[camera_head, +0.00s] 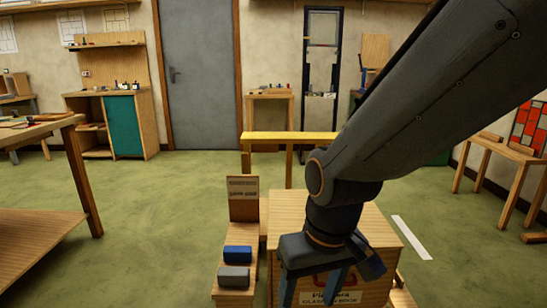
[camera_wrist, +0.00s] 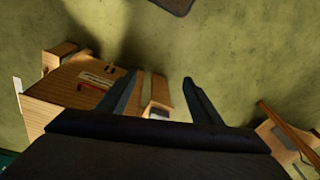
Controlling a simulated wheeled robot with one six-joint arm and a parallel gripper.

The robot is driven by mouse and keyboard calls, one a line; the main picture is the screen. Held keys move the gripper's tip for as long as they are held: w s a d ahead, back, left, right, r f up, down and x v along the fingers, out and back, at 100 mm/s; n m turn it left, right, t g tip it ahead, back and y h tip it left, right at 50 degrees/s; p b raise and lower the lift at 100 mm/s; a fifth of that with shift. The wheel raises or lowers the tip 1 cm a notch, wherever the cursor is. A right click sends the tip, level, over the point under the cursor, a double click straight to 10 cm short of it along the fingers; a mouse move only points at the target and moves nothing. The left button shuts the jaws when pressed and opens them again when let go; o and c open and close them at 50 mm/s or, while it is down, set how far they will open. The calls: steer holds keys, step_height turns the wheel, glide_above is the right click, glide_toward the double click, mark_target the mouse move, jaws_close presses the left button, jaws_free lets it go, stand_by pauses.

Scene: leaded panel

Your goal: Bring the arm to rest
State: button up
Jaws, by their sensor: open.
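My gripper (camera_head: 315,285) hangs at the end of my arm, in front of the wooden box in the camera_head view. Its two fingers are apart and nothing shows between them. In the camera_wrist view the gripper (camera_wrist: 158,98) is open, with its fingers spread over the floor and a small wooden piece beyond. My arm comes in from the upper right and bends downward at the wrist.
A wooden box (camera_head: 300,215) with a label stands behind my gripper. Left of it, a narrow stand (camera_head: 240,262) bears a blue block (camera_head: 238,253) and a grey block (camera_head: 233,276). A yellow-topped bench (camera_head: 290,137) stands behind. Green floor (camera_head: 150,215) is free at left.

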steer(key=s+d+r+m+p, duration=0.1)
steer(key=d+r+p, duration=0.3)
steer(key=r+p, duration=0.5)
steer(key=s+d+r+m+t+h+p, duration=0.1)
steer(key=d+r+p, duration=0.4)
steer(key=r+p, duration=0.4)
steer(key=d+r+m+p, duration=0.2)
steer(key=d+r+p, duration=0.2)
steer(key=r+p, duration=0.5)
step_height(320, 180, down, 7)
steer(key=b, duration=0.2)
steer(key=shift+d+r+g, duration=0.15)
steer(key=shift+r+g, duration=0.05)
steer(key=shift+g, duration=0.1)
